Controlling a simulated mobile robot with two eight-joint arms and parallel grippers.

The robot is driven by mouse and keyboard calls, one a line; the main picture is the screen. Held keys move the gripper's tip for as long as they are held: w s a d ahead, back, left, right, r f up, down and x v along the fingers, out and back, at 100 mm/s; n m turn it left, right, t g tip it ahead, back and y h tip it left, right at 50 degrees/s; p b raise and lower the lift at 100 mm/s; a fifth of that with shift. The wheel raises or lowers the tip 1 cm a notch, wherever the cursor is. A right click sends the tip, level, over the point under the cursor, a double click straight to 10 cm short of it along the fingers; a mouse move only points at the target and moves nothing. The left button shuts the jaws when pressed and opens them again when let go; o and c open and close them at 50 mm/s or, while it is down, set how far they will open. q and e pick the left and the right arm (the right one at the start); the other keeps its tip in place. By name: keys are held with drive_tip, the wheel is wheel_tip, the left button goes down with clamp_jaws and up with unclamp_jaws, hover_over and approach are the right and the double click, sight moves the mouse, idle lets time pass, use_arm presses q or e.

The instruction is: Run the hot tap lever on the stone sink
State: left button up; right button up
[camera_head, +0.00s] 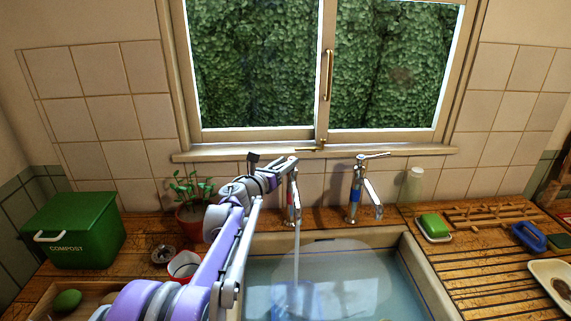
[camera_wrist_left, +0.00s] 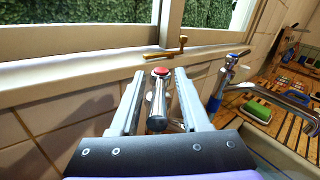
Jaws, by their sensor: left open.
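The hot tap (camera_head: 292,203) is chrome with a red band and stands behind the left part of the stone sink (camera_head: 418,268). A thin vertical stream, seemingly water, falls from its spout into the basin. My left gripper (camera_head: 284,166) is at the top of this tap, reaching in from the left. In the left wrist view, the left gripper (camera_wrist_left: 161,76) is open, with one finger on each side of the chrome lever (camera_wrist_left: 156,105) and its red cap (camera_wrist_left: 161,71). Contact with the lever cannot be told. My right gripper is out of view.
A blue-banded tap (camera_head: 357,192) stands to the right. A potted plant (camera_head: 193,212), a cup (camera_head: 184,265) and a green compost bin (camera_head: 73,230) stand left. Green soap (camera_head: 434,226) and a blue brush (camera_head: 528,237) lie right. The window sill (camera_head: 400,151) is behind.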

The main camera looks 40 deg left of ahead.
use_arm(q)
drive_tip(key=s+b, duration=0.1)
drive_tip(key=s, duration=0.9)
drive_tip(key=shift+s+d, duration=0.25)
drive_tip(key=shift+s, duration=0.1)
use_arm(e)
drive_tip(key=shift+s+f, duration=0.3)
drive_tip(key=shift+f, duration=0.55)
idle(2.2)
use_arm(q)
drive_tip(key=shift+h, duration=0.3)
drive_tip(key=w, duration=0.5)
drive_tip(key=w+b, duration=0.1)
drive_tip(key=w, duration=0.2)
drive_tip(key=shift+w+a, duration=0.25)
drive_tip(key=shift+w, duration=0.1)
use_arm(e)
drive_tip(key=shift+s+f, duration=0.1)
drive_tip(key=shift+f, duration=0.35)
use_arm(q)
clamp_jaws()
idle(0.6)
